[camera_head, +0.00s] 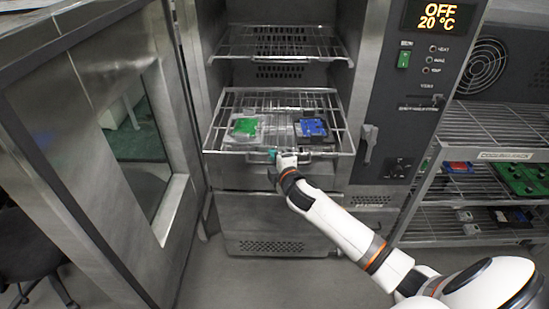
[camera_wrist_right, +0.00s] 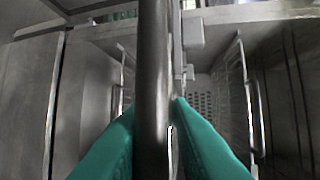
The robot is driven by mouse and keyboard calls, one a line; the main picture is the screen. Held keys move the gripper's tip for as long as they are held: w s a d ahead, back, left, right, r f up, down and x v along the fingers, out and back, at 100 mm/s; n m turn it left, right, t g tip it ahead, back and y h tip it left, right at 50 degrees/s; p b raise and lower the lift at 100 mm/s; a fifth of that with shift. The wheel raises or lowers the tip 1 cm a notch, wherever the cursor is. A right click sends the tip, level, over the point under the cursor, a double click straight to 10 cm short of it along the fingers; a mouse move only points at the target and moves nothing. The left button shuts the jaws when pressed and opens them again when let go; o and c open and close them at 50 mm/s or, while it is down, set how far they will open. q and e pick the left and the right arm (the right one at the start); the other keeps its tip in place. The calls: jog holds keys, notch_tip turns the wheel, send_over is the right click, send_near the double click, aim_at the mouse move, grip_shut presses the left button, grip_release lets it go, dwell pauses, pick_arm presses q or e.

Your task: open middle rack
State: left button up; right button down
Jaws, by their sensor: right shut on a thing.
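The middle rack (camera_head: 281,97) is a wire shelf that sticks out of the oven's open front. A green board (camera_head: 245,126) and a blue board (camera_head: 313,128) lie on it. My right gripper (camera_head: 273,154) is at the rack's front edge. In the right wrist view its teal fingers (camera_wrist_right: 152,130) stand either side of a dark metal bar (camera_wrist_right: 152,70), the rack's front bar, and are shut on it. The bar hides part of the view between the fingers. My left gripper is in neither view.
The oven door (camera_head: 80,110) stands open at the left. An upper rack (camera_head: 280,42) sits inside the oven above the middle one. The control panel (camera_head: 430,60) reads OFF, 20 °C. A cooling rack (camera_head: 490,154) with boards stands at the right. Floor shows below the oven.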

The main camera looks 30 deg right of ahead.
jog(key=shift+s+f, duration=0.1)
jog(key=shift+f, duration=0.4)
jog(key=c, duration=1.5)
grip_release()
jog(key=shift+o, duration=0.2)
jog(key=shift+w+d, duration=0.1)
jog(key=shift+w, duration=0.1)
jog(key=shift+r, duration=0.25)
jog(key=shift+s, duration=0.1)
jog(key=b+v, duration=0.2)
jog(key=v, duration=0.9)
jog(key=shift+s+r+b, duration=0.15)
jog(key=shift+s+b, duration=0.2)
jog(key=shift+s, duration=0.05)
